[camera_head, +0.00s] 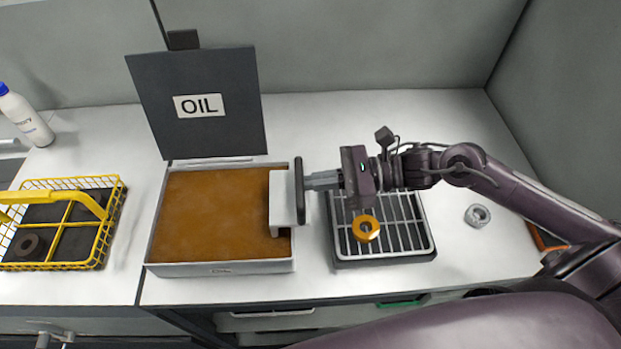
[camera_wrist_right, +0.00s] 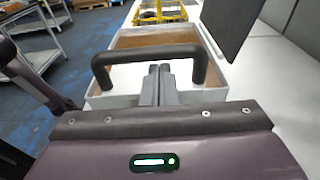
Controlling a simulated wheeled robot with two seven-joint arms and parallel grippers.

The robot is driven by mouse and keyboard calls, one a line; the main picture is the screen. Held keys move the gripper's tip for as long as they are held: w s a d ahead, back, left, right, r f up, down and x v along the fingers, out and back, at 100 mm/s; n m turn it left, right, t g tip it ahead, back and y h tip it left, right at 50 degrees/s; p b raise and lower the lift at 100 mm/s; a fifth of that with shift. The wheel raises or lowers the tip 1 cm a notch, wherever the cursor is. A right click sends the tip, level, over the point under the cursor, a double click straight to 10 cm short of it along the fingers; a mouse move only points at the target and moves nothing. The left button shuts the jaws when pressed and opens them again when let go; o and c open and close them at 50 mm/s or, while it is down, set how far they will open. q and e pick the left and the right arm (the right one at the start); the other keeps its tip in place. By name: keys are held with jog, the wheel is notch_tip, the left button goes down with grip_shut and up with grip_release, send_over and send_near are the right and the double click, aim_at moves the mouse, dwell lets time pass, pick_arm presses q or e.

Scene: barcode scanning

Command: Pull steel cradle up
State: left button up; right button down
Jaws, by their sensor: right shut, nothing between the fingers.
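The steel cradle (camera_head: 282,198) sits at the right side of the oil bath (camera_head: 215,267), its pale metal plate partly over the brown oil. Its black handle (camera_head: 299,190) stands at the bath's right wall; in the right wrist view the handle (camera_wrist_right: 110,62) is a dark arch. My right gripper (camera_head: 310,181) reaches in from the right with its fingertips close to the handle. In the right wrist view its fingers (camera_wrist_right: 160,72) are together between the handle's two legs, with nothing between them. Whether they touch the handle cannot be told. My left gripper is not in view.
The lid marked OIL (camera_head: 212,135) stands open behind the bath. A wire rack on a dark tray (camera_head: 385,256) with an orange ring (camera_head: 365,228) lies below my right arm. A grey ring (camera_head: 477,215), yellow wire basket (camera_head: 60,265) and white bottle (camera_head: 25,118) stand around.

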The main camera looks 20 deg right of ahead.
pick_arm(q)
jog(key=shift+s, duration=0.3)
pick_arm(e)
jog(key=shift+a, duration=0.3)
